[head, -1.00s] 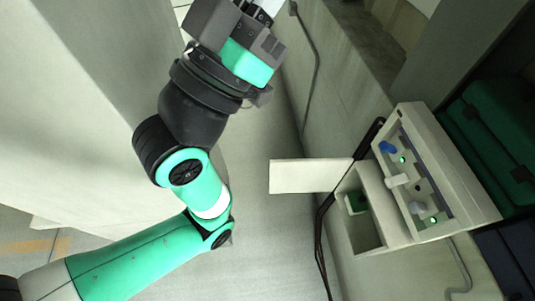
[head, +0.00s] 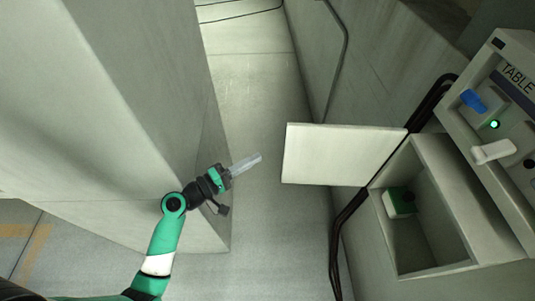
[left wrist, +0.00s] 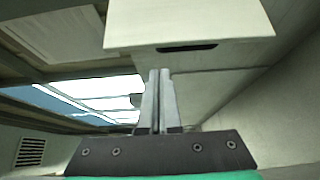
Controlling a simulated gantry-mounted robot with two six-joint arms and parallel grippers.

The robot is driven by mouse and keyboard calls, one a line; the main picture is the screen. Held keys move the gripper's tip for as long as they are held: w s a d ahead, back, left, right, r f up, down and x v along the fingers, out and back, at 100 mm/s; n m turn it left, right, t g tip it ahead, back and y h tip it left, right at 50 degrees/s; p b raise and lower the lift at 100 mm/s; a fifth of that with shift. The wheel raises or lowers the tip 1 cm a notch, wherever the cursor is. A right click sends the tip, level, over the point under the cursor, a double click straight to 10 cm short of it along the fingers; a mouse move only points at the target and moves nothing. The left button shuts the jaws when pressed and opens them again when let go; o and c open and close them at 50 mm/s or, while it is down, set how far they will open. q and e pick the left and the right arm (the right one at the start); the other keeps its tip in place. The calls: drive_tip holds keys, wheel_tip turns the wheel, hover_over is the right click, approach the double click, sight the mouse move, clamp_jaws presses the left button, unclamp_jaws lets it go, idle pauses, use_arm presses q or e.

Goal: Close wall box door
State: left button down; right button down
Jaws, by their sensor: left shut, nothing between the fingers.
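The wall box (head: 470,180) is on the wall at right in the head view. Its flat pale door (head: 340,154) stands open, sticking out to the left from the box's upper-left edge. A small green-and-white part (head: 399,203) sits inside the open box. My left gripper (head: 258,158) is left of the door and apart from it in the picture, pointing right and slightly up. Its fingers are together with nothing between them. In the left wrist view the shut fingers (left wrist: 160,74) point at a pale panel (left wrist: 190,22) with a dark slot, likely the door. My right gripper is out of view.
Right of the box is a control panel (head: 515,105) with a blue knob (head: 473,100), a white handle (head: 493,151) and a green light. Dark cables (head: 346,215) run behind the door. A large pale block (head: 120,120) stands at left. Bare floor lies between.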

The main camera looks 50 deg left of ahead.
use_arm(q)
drive_tip(key=w, duration=0.9)
drive_tip(key=shift+w+d+b, duration=0.25)
drive_tip(key=shift+d+b, duration=0.1)
drive_tip(key=shift+s+r, duration=0.1)
